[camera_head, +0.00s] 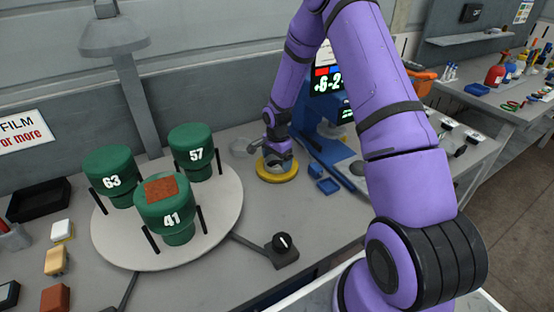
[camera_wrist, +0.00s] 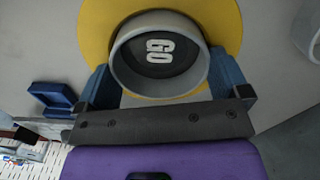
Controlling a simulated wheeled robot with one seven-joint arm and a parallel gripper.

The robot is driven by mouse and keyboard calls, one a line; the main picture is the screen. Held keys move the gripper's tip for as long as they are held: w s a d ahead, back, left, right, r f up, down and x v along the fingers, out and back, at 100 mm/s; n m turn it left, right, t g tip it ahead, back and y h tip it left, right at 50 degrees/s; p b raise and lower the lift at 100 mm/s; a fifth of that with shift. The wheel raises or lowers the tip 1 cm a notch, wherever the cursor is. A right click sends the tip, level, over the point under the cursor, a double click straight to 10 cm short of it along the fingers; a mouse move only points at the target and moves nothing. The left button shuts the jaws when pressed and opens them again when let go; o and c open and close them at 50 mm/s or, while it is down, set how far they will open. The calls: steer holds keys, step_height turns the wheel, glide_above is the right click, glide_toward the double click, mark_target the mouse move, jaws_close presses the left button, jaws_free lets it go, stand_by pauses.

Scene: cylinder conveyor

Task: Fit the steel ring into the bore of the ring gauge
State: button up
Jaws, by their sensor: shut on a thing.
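The ring gauge is a yellow disc (camera_wrist: 226,18) lying flat on the bench; it also shows in the head view (camera_head: 291,175). The grey steel ring (camera_wrist: 122,75) is between the blue fingers of my gripper (camera_wrist: 162,78) in the wrist view, and the fingers are shut on its sides. White letters "GO" on a dark face show through the ring's opening. The ring is over the middle of the yellow disc and hides the bore's edge. I cannot tell whether it is above the bore or partly in it. In the head view my gripper (camera_head: 276,155) is right over the gauge.
A pale round dish (camera_head: 242,146) stands close behind and left of the gauge. A small blue tray (camera_head: 327,186) and a blue stand (camera_head: 325,145) are at its right. A round turntable (camera_head: 112,245) with green numbered drums is at the left. A black knob box (camera_head: 283,252) is in front.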

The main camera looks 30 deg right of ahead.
steer(key=shift+f, duration=0.1)
steer(key=o, duration=0.7)
step_height(320, 180, up, 12)
steer(key=s+a+r+n+t, duration=0.1)
steer(key=s+a+r+n, duration=0.1)
steer(key=s+r, duration=0.35)
steer(key=s+a+r+n+t, duration=0.1)
steer(key=s+a+r+n, duration=0.15)
steer(key=r, duration=0.65)
steer(key=s+a+r+n, duration=0.1)
steer(key=s+r+n, duration=0.1)
steer(key=s+r, duration=0.45)
steer(key=s+a+r+n+t, duration=0.1)
steer(key=s+r+n, duration=0.1)
steer(key=s, duration=0.5)
steer(key=s+a+r+n+t, duration=0.1)
steer(key=s+r+n, duration=0.2)
steer(key=s, duration=0.4)
steer(key=s+a+r+n+t, duration=0.1)
steer(key=s+r+n, duration=0.2)
steer(key=s, duration=0.4)
steer(key=shift+a+r+n, duration=0.25)
steer(key=shift+a+r, duration=0.05)
steer(key=shift+r, duration=0.2)
